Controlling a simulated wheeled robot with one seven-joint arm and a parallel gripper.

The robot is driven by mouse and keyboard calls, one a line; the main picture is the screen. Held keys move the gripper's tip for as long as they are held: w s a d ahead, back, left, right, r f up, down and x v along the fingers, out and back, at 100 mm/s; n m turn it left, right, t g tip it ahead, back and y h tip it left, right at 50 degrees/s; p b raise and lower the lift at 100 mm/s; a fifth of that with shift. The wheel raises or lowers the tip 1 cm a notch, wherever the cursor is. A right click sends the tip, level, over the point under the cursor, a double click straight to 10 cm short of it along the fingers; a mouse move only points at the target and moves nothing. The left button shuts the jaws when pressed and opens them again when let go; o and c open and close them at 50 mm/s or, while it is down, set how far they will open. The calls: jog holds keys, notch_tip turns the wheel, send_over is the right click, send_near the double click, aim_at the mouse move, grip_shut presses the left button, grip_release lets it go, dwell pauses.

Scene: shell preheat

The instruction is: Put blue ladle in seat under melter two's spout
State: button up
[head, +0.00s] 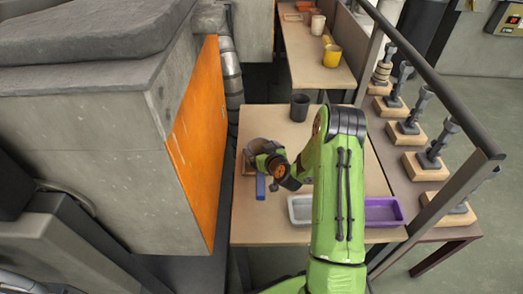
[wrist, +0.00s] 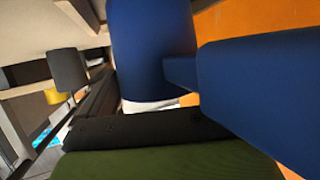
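The blue ladle (head: 260,187) shows in the head view as a small upright blue shape just below my gripper (head: 270,165), over the left part of the near table. In the wrist view the blue ladle (wrist: 150,45) fills much of the frame. A broad blue body hangs at the top middle, joined by a short neck to a blue block at the right, which lies across my gripper's dark body. My gripper appears shut on this block; its fingertips are hidden. A round grey vessel (head: 256,146) stands beside my gripper. I cannot tell which seat belongs to melter two.
A dark cup (head: 300,107) stands behind my arm. A grey tray (head: 299,210) and a purple tray (head: 384,212) lie at the front. An orange panel (head: 200,140) borders the left.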

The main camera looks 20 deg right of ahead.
jog(key=shift+r, duration=0.1)
jog(key=shift+r+p, duration=0.2)
jog(key=shift+p, duration=0.2)
jog(key=b+v, duration=0.4)
jog(key=v, duration=0.7)
jog(key=s+a+r+n+g+y, duration=0.2)
jog(key=s+a+r+n+g, duration=0.15)
jog(key=a, duration=0.35)
jog(key=s+a+r+n+g+y, duration=0.2)
jog(key=s+a+r+n, duration=0.15)
jog(key=a, duration=0.35)
jog(key=s+d+r+m+g+h, duration=0.1)
jog(key=s+r+m+h, duration=0.1)
jog(key=s, duration=0.7)
jog(key=s+d+r+m+g+h, duration=0.1)
jog(key=s+r+m, duration=0.4)
jog(key=s, duration=0.5)
notch_tip(320, 180, up, 2)
jog(key=shift+s+d+r+h, duration=0.1)
jog(key=shift+s+d+h, duration=0.05)
jog(key=shift+d+h, duration=0.35)
jog(key=shift+g, duration=0.25)
